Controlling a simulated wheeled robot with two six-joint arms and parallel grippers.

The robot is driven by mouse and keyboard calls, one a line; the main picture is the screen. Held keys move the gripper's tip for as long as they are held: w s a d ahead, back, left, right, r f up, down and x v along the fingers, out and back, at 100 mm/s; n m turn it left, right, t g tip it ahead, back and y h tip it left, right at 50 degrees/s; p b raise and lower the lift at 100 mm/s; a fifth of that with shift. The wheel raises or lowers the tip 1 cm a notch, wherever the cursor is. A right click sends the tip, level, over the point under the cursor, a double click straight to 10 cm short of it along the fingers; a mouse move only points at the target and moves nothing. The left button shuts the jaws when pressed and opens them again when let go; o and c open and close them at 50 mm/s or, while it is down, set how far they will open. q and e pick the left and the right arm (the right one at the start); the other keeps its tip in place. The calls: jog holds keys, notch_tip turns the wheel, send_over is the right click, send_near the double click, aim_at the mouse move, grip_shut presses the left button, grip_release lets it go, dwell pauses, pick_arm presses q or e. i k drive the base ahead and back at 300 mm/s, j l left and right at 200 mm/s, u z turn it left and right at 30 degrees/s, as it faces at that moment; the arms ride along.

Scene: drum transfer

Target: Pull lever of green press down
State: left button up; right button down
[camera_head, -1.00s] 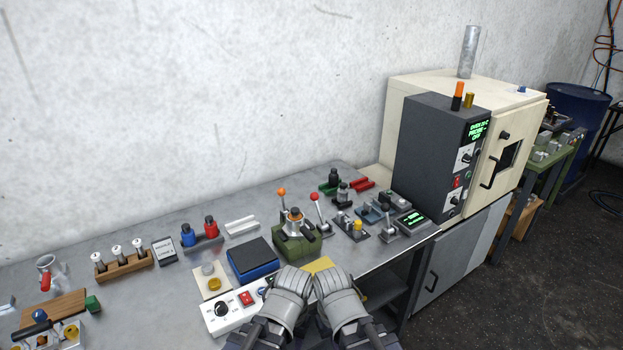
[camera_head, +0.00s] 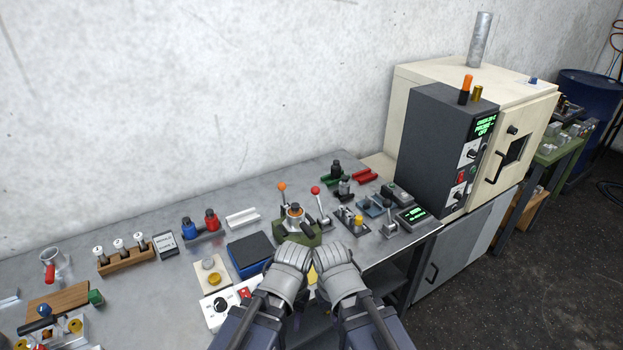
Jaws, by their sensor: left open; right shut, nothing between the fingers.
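The green press (camera_head: 288,239) stands near the front of the bench, with an orange and metal part (camera_head: 295,213) on top. Its lever (camera_head: 284,203) rises upright at its left rear and ends in an orange ball (camera_head: 282,186). My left gripper (camera_head: 293,255) is just in front of the press and hides part of its front; it is open, and its fingertips are hard to make out. My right gripper (camera_head: 331,252) is beside it, to the right of the press, shut and empty. Neither gripper is on the lever.
A second lever with a red ball (camera_head: 315,190) stands close right of the press. A blue box with a dark top (camera_head: 251,252) lies to the left. Small fixtures (camera_head: 362,222) crowd the right. A large oven (camera_head: 440,150) stands beyond. Bare bench (camera_head: 200,282) shows at left.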

aim_at(315, 191)
jog(key=i+l+u, duration=0.3)
jog(key=i+l, duration=0.5)
jog(key=i, duration=0.1)
